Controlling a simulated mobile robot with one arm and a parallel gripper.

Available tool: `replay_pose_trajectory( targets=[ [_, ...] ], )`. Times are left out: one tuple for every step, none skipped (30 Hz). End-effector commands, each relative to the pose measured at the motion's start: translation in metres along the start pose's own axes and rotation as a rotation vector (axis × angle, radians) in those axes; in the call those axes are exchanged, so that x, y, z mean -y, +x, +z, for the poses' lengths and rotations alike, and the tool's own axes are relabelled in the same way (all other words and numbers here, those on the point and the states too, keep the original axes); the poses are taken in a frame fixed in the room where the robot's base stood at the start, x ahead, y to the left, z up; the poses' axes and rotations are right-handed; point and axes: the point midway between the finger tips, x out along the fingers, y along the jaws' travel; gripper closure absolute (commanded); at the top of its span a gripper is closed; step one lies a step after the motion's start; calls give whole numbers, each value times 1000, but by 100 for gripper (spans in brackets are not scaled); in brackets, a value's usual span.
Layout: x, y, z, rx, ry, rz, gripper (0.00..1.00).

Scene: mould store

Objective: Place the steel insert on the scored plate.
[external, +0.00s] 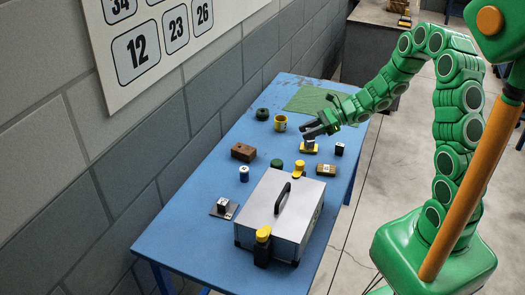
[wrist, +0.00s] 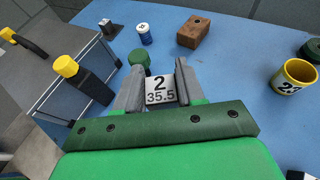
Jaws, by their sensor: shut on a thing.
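My gripper (external: 309,133) is over the far middle of the blue table, its fingers shut on a small block, which I take to be the steel insert (external: 309,145). In the wrist view the block (wrist: 160,88) sits between the two grey fingers and shows a white face marked "2" and "35.5". In the external view it is at a yellow-edged plate; I cannot tell whether it touches it.
A brown block (external: 243,152), blue cylinder (external: 243,174), green knob (external: 277,165) and yellow cup (external: 280,123) stand around. A green mat (external: 310,101) lies at the far end.

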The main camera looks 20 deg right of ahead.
Motion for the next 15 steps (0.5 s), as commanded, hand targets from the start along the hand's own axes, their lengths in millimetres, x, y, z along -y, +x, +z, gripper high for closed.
replay_pose_trajectory(
  targets=[
    [-8,-9,-8,-2,-10,28,100],
    [-14,-13,-12,-1,-17,46,100],
    [-22,-18,-16,0,-28,71,100],
    [-28,-22,-20,1,-34,87,100],
    [-33,-25,-23,2,-41,104,100],
    [-39,-29,-27,2,-49,122,100],
    [-44,-32,-30,2,-55,134,100],
    [-47,-35,-32,2,-59,143,100],
    [-51,-38,-35,2,-64,156,100],
    [-54,-39,-36,2,-67,162,100],
    [-56,-41,-38,1,-70,168,100],
    [-58,-42,-40,1,-72,174,100],
    [-59,-43,-41,1,-73,177,100],
    [-60,-43,-43,1,-73,179,100],
    [-60,-42,-46,1,-74,182,100]
  ],
)
